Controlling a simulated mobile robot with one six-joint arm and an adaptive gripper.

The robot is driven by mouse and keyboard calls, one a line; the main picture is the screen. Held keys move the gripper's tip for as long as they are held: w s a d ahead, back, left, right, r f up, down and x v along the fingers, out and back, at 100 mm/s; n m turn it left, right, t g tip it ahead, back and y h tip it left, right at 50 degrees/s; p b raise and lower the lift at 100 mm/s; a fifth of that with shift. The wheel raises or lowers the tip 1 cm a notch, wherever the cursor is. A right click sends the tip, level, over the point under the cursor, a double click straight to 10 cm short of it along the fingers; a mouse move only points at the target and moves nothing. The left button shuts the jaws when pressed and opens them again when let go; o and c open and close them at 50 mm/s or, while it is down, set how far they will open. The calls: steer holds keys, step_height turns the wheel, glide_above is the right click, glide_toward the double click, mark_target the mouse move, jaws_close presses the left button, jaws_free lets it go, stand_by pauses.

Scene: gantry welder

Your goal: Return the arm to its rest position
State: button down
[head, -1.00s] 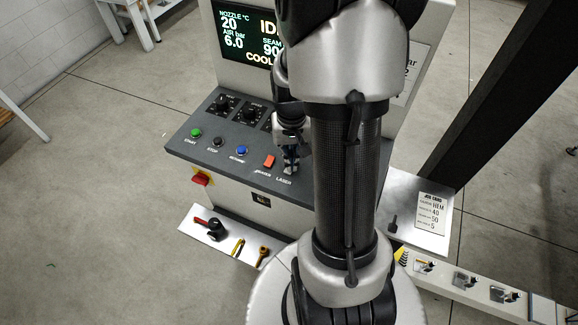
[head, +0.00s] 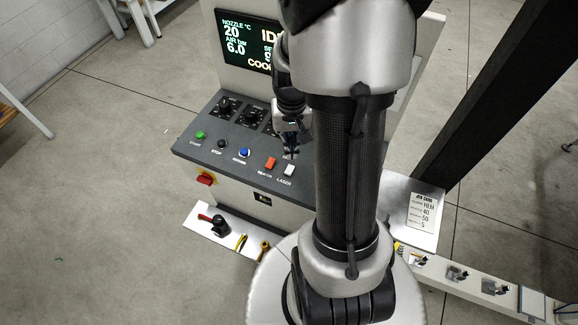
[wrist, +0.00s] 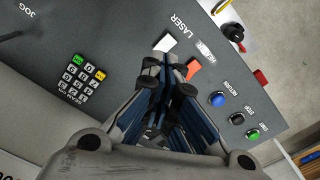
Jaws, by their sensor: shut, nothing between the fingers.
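My gripper (head: 291,154) is shut and empty, just above the sloped grey control panel (head: 186,143), close to the red rocker switch (head: 270,163) and the white laser switch (head: 289,171). In the wrist view my gripper (wrist: 171,80) points at the panel, with the white switch (wrist: 165,43) and the red switch (wrist: 193,69) just beyond the fingertips. No gap to the panel can be measured. My upright arm link hides the right part of the panel in the head view.
The panel carries a green button (head: 201,135), a black one (head: 222,143), a blue one (head: 244,153) and a red knob (head: 205,179) on its front. A screen (head: 247,44) stands behind. A shelf (head: 217,243) with tools is below. A dark beam (head: 480,110) rises at right.

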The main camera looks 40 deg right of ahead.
stand_by(0.4)
steer(key=s+a+r+n+t+b, duration=0.25)
steer(key=a+r+n, duration=0.25)
steer(key=a+r, duration=0.95)
steer(key=s+a+r+n+t, duration=0.2)
steer(key=s+a, duration=0.4)
steer(key=s, duration=0.1)
steer(key=shift+b, duration=0.35)
steer(key=shift+w+d, duration=0.1)
steer(key=shift+d, duration=0.05)
